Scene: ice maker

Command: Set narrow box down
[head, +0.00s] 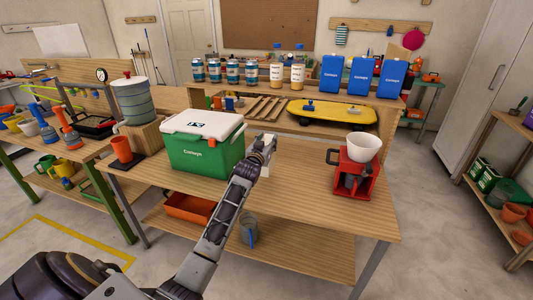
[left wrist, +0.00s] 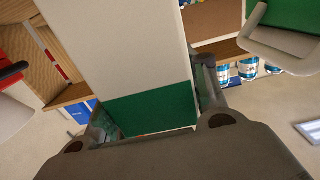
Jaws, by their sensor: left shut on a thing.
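My left gripper (head: 264,148) is over the wooden workbench, just right of the green cooler with a white lid (head: 203,150). It is shut on a narrow box, white with a green end, which fills the middle of the left wrist view (left wrist: 120,50); the gripper's fingers (left wrist: 155,108) are on either side of the green end. In the head view only a small pale part of the box (head: 266,171) shows beside my wrist; the rest is hidden. I cannot tell whether the box touches the bench. My right gripper is not in view.
A red ice crusher with a white bowl (head: 354,178) stands right of my gripper on the workbench (head: 300,205). An orange cup (head: 122,150) stands left of the cooler. Behind are a yellow skateboard (head: 333,114) and blue bags (head: 363,77). The bench's front middle is clear.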

